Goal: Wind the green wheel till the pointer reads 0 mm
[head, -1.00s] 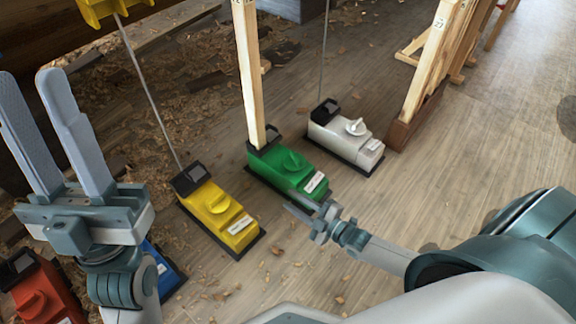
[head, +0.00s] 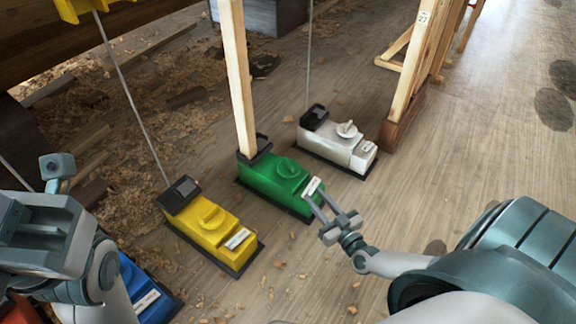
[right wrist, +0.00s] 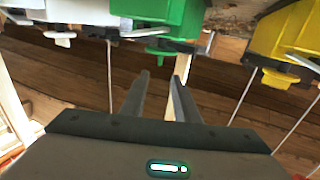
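The green unit (head: 270,182) stands on the floor, with a green wheel (head: 288,168) on top and a pale label at its near end. No pointer or scale reading can be made out. In the right wrist view the green unit (right wrist: 155,20) and its wheel (right wrist: 170,49) appear upside down, beyond the fingertips. My right gripper (head: 314,197) is at the label end, short of the wheel. Its fingers (right wrist: 164,68) are apart with nothing visibly between them. My left gripper (head: 45,225) is at the left edge; its finger gap is unclear.
A yellow unit (head: 207,224) stands left of the green one and a white unit (head: 337,142) right. A blue unit (head: 146,290) is partly hidden by my left arm. A wooden post (head: 238,75) rises behind the green unit. Open floor lies to the right.

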